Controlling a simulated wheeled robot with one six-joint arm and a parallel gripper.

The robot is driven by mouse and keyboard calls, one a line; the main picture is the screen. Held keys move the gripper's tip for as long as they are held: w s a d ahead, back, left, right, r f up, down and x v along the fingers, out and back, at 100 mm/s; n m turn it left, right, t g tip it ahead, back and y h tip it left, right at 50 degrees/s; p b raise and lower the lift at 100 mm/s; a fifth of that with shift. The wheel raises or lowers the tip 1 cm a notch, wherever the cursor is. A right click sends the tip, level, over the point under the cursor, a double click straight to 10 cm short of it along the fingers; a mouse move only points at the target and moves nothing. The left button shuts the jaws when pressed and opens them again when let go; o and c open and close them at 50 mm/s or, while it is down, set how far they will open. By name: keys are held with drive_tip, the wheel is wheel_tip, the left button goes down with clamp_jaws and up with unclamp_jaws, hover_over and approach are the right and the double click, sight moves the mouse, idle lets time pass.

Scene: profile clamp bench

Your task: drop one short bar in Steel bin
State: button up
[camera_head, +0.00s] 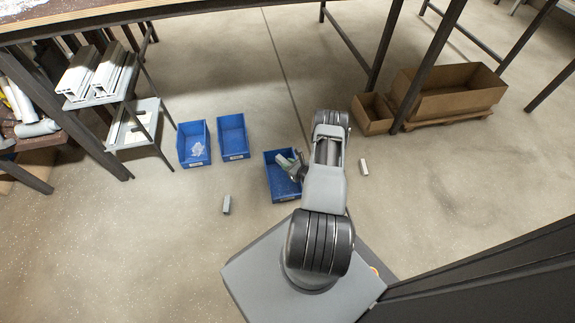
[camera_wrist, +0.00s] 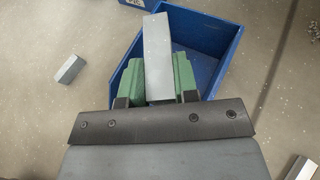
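My gripper (camera_wrist: 158,78) has green finger pads on both sides of a short grey bar (camera_wrist: 157,45) and is shut on it. In the head view my gripper (camera_head: 292,167) is over the rightmost of the blue bins (camera_head: 283,189), with the bar (camera_head: 284,159) sticking out to the left. The wrist view shows the same bin (camera_wrist: 213,68) below the bar, its floor partly hidden by the bar and fingers. The bar appears above the bin; I cannot tell its exact height. I cannot read which bin is Steel.
Two more blue bins (camera_head: 194,147) (camera_head: 233,136) stand to the left. Short bars lie on the floor, one left (camera_head: 227,204) and one right (camera_head: 364,167). Cardboard boxes (camera_head: 449,92) stand at the right. A rack with profiles (camera_head: 97,74) is at the left, under a table edge (camera_head: 150,8).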

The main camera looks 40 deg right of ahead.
drive_tip(key=o, duration=0.5)
drive_tip(key=shift+o, duration=0.2)
drive_tip(key=p+v, duration=0.4)
drive_tip(key=v, duration=1)
drive_tip(key=shift+p, duration=0.35)
drive_tip(key=shift+w, duration=0.1)
